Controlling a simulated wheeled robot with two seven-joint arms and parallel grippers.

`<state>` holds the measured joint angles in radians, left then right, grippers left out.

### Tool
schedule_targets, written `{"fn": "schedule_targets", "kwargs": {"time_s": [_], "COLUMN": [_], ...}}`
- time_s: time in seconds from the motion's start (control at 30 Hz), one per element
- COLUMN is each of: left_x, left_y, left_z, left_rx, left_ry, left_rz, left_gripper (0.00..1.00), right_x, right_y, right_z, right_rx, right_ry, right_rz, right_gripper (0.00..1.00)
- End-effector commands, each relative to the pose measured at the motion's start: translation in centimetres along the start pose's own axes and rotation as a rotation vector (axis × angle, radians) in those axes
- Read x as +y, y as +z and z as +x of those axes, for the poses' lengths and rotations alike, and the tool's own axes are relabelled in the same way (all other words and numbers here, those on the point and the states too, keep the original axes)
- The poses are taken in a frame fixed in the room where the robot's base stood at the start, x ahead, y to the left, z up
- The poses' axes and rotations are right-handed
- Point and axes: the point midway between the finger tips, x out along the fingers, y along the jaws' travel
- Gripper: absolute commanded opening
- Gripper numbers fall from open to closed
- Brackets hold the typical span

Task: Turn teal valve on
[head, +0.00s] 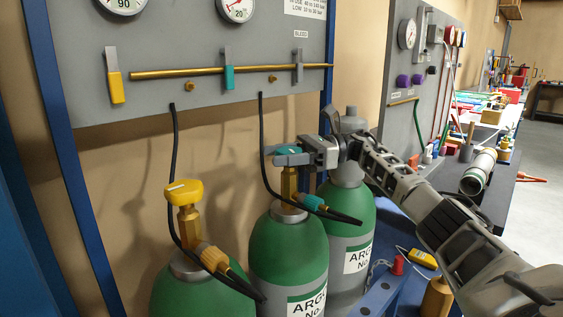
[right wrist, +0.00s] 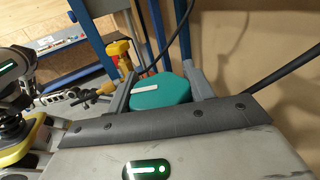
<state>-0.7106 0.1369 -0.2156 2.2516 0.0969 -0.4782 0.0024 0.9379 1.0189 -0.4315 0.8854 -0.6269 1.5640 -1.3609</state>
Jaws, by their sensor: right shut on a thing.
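The teal valve knob (head: 288,150) sits on a brass stem on top of the middle green cylinder (head: 287,246). My right gripper (head: 287,156) reaches in from the right and is shut on this knob. In the right wrist view the teal knob (right wrist: 160,91), with a pale stripe on its top, sits between the two grey fingers. The fingers partly hide the knob in the head view. A teal hose fitting (head: 314,202) leads from the stem to a black hose.
A yellow valve knob (head: 185,192) tops the left cylinder; another green cylinder (head: 347,220) stands close on the right. Above, a grey panel (head: 180,50) carries gauges, a brass pipe (head: 195,71), a yellow lever (head: 116,87) and a teal lever (head: 228,77). Black hoses hang near the knob.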

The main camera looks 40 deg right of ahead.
Motion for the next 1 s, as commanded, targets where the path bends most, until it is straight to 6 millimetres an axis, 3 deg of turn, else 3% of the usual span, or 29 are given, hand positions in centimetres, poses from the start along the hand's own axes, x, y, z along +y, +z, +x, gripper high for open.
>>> {"fn": "schedule_targets", "kwargs": {"time_s": [0.73, 0.77, 0.83, 1.0], "left_x": [0.12, 0.12, 0.13, 0.13], "left_y": [0.34, 0.34, 0.34, 0.34], "left_z": [0.05, 0.05, 0.04, 0.04], "left_rx": [0.005, 0.005, 0.005, 0.005], "left_ry": [0.006, 0.006, 0.006, 0.006], "left_rz": [0.007, 0.007, 0.007, 0.006], "left_gripper": [0.55, 0.55, 0.55, 0.55], "right_x": [0.17, 0.17, 0.17, 0.18], "right_y": [0.25, 0.25, 0.25, 0.17], "right_z": [0.00, 0.00, 0.00, -0.01], "right_rx": [-0.007, -0.007, -0.007, -0.005], "right_ry": [0.096, 0.096, 0.096, 0.096], "right_rz": [0.000, 0.000, -0.001, -0.001], "right_gripper": [0.29, 0.55, 0.74, 0.74]}}
